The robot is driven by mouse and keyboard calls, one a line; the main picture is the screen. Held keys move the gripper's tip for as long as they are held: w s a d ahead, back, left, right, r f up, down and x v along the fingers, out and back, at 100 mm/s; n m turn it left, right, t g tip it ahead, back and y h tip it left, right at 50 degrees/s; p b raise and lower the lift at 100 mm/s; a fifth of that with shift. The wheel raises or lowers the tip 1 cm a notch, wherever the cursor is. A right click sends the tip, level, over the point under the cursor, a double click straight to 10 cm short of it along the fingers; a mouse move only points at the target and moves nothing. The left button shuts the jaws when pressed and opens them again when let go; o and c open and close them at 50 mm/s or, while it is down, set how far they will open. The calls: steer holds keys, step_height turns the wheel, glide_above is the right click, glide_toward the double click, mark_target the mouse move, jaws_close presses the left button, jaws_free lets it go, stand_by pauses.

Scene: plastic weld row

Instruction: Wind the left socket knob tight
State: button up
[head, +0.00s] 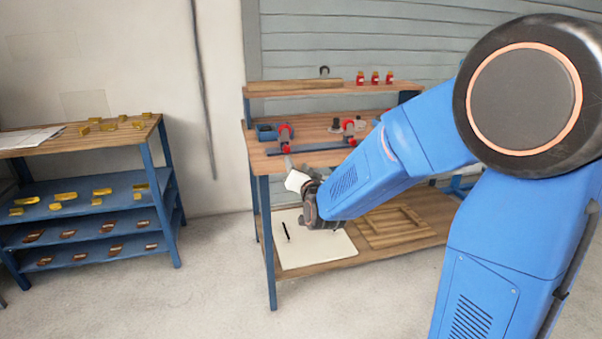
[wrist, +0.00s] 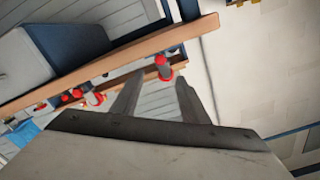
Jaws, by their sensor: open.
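Two red-knobbed clamp fixtures stand on a blue rail on the workbench in the head view. The left socket knob (head: 284,131) is red and round, near a blue bin. The right knob (head: 348,127) is a similar red one. My gripper (head: 289,163) is just in front of the bench edge, below the left knob and apart from it. In the wrist view my gripper (wrist: 159,78) is open, with nothing between its fingers. A red-ended post (wrist: 164,68) shows beyond the fingertips, and another red-ended post (wrist: 94,98) is to its left. I cannot tell which is the left knob there.
The workbench top (head: 312,133) also bears a blue bin (head: 266,132). Red bottles (head: 375,77) stand on the upper shelf. A pale board (head: 315,252) and a wooden frame (head: 398,227) lie on the lower shelf. A separate rack (head: 80,148) with yellow parts stands left, across clear floor.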

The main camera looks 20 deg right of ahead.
steer(key=w, duration=1.2)
steer(key=shift+w, duration=0.2)
steer(key=n, duration=0.2)
steer(key=shift+s+n, duration=0.2)
steer(key=shift+n, duration=0.2)
steer(key=shift+s+a, duration=0.1)
steer(key=shift+s, duration=0.25)
steer(key=s, duration=1.6)
steer(key=shift+s, duration=0.35)
steer(key=n, duration=0.3)
glide_toward(287, 149)
steer(key=w, duration=0.8)
jaws_close()
